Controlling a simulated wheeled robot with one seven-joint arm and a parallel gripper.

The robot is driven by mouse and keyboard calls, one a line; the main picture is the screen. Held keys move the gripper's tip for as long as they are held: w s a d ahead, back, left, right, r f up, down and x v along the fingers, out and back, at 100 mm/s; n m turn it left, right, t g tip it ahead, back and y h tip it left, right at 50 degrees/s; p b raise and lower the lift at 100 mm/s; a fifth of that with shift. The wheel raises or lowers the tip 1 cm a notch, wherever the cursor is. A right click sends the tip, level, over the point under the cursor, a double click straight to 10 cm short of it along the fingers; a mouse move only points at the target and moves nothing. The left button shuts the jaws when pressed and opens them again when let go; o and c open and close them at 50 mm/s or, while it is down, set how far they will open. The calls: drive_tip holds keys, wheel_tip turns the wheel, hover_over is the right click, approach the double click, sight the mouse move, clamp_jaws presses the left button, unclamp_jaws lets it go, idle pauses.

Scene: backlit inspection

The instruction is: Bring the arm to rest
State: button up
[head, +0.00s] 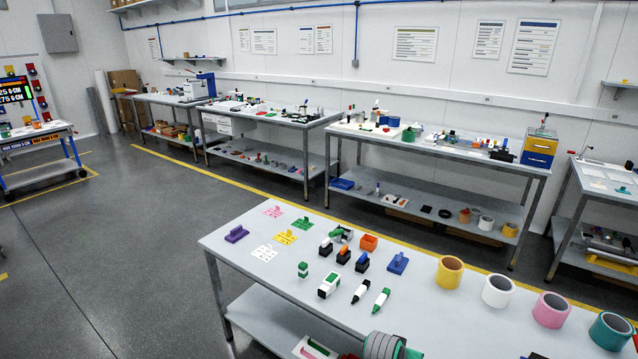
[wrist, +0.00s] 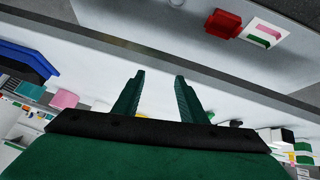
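My gripper (wrist: 162,75) shows in the wrist view with its two green fingers apart and nothing between them. A pale surface and a grey edge show behind the fingertips, with no object touching them. The near worktable (head: 225,262) carries several small items: markers, coloured blocks, sticker cards and tape rolls. The arm's full pose is not visible.
A yellow tape roll (head: 449,272), a white roll (head: 497,291), a pink roll (head: 551,310) and a teal roll (head: 610,332) stand along the table's right. In the wrist view, a red item (wrist: 222,23) lies upper right. Open floor (head: 110,245) lies left.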

drive_tip(key=s+a+f+n+t, duration=0.1)
drive_tip(key=s+f+n+t, duration=0.2)
drive_tip(key=s+f, duration=0.6)
drive_tip(key=s+a+n+t+y, duration=0.15)
drive_tip(key=s+a, duration=0.25)
drive_tip(key=s, duration=0.4)
drive_tip(key=s+a+n+t, duration=0.2)
drive_tip(key=s+a, duration=0.3)
drive_tip(key=s, duration=0.3)
drive_tip(key=s+a+r+t+y, duration=0.1)
drive_tip(key=s+a+r+y, duration=0.1)
drive_tip(key=s+a+r, duration=0.5)
drive_tip(key=s+a+r+t+y, duration=0.1)
drive_tip(key=s+a+r, duration=0.6)
drive_tip(key=s, duration=0.7)
wheel_tip(320, 180, up, 3)
drive_tip(key=shift+s+a+f+m+t+y, duration=0.1)
drive_tip(key=shift+s+a+m+t+y, duration=0.1)
drive_tip(key=shift+s+m+t+y, duration=0.4)
drive_tip(key=shift+w+h, duration=0.25)
